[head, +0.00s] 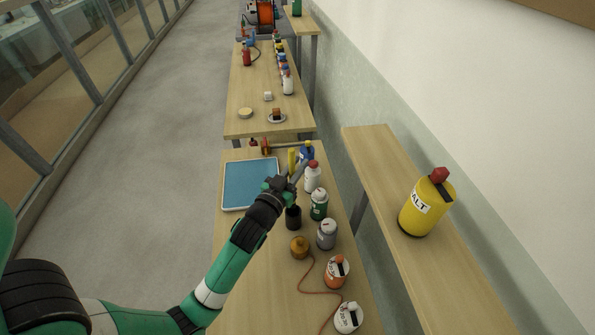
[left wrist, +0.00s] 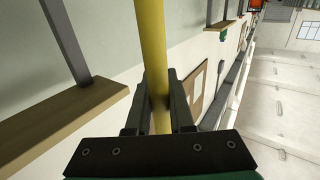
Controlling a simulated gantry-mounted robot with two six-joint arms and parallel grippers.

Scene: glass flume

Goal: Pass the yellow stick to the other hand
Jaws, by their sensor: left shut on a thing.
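The yellow stick (head: 292,160) stands roughly upright in the head view, above the near wooden table. My left gripper (head: 294,175) is shut around it, and the gripper hides its lower part. In the left wrist view the yellow stick (left wrist: 151,45) runs between the two dark fingers of my left gripper (left wrist: 158,102) and continues out of the top of the picture. My right gripper is in neither view.
A blue tray (head: 250,184) lies left of the gripper. A dark cup (head: 293,218) stands just below it. Several bottles, including a white one (head: 312,178) and a green one (head: 319,205), line the right edge. A yellow salt container (head: 425,208) stands on the side shelf.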

